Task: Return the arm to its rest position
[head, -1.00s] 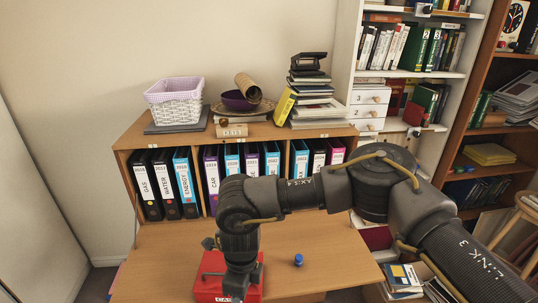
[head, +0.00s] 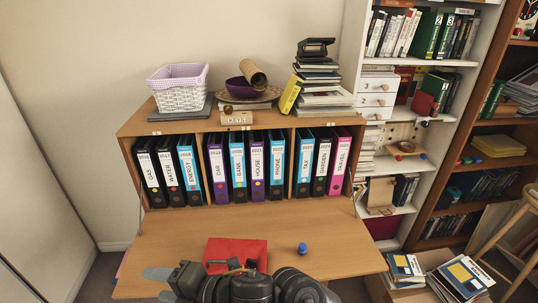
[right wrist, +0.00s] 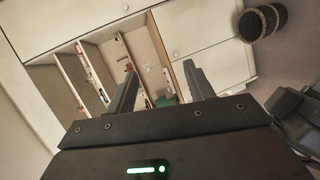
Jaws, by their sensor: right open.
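My right gripper (head: 158,284) is low in the head view, at the front edge of the fold-down desk (head: 330,250), with its fingers pointing left. In the right wrist view the two fingers of this gripper (right wrist: 157,85) stand apart with nothing between them. My right arm is folded low at the bottom of the head view. A red box (head: 238,250) lies on the desk just beyond the arm, partly hidden by it and apart from the fingers. My left gripper is in neither view.
A small blue object (head: 302,248) stands on the desk right of the red box. A row of labelled binders (head: 237,172) fills the cubby behind. A white basket (head: 178,95) and a book stack (head: 322,98) stand on top. Open boxes (head: 462,276) sit at right.

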